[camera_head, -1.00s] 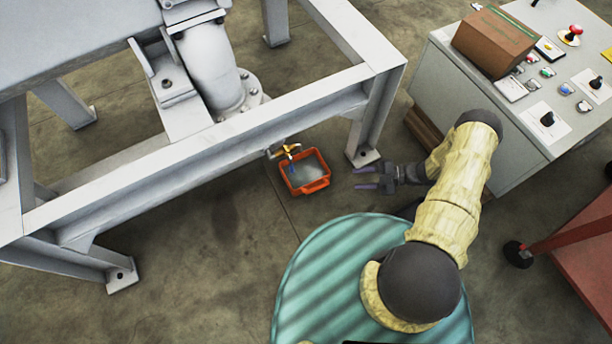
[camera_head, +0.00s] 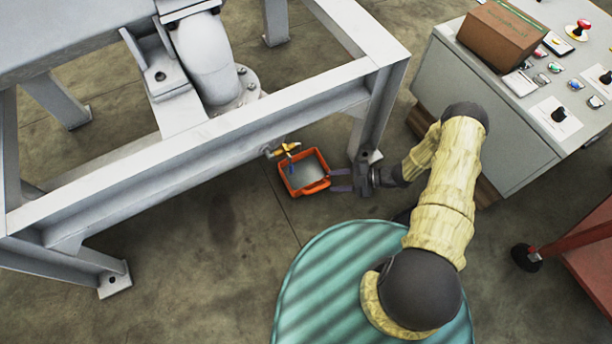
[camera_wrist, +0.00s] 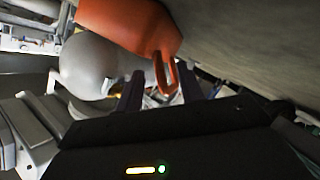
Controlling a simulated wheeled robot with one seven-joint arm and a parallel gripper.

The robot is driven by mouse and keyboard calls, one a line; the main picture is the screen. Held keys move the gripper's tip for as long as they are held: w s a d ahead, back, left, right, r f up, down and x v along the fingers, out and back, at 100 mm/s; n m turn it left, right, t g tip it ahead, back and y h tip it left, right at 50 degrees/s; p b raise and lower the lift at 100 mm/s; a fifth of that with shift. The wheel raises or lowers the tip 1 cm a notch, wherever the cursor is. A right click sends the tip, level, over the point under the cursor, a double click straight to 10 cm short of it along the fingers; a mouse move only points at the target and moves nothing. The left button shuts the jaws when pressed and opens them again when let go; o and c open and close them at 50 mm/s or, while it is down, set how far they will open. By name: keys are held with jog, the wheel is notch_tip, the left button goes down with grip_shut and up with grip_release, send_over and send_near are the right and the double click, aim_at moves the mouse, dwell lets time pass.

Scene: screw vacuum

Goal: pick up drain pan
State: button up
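The fingers are apart, with gaps beside the handle. Contact cannot be told.
The grey steel frame (camera_head: 200,148) stands over and behind the pan, with a leg (camera_head: 376,115) just behind my gripper. A control cabinet (camera_head: 470,105) with a brown box (camera_head: 500,32) is at the right. A red cart (camera_head: 580,250) stands at lower right. Floor left of my base is clear.

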aim_at(325, 181)
jog(key=b+x, duration=0.2)
jog(key=x, duration=0.1)
jog(key=shift+a+f, duration=0.15)
jog(key=shift+a, duration=0.45)
grip_shut()
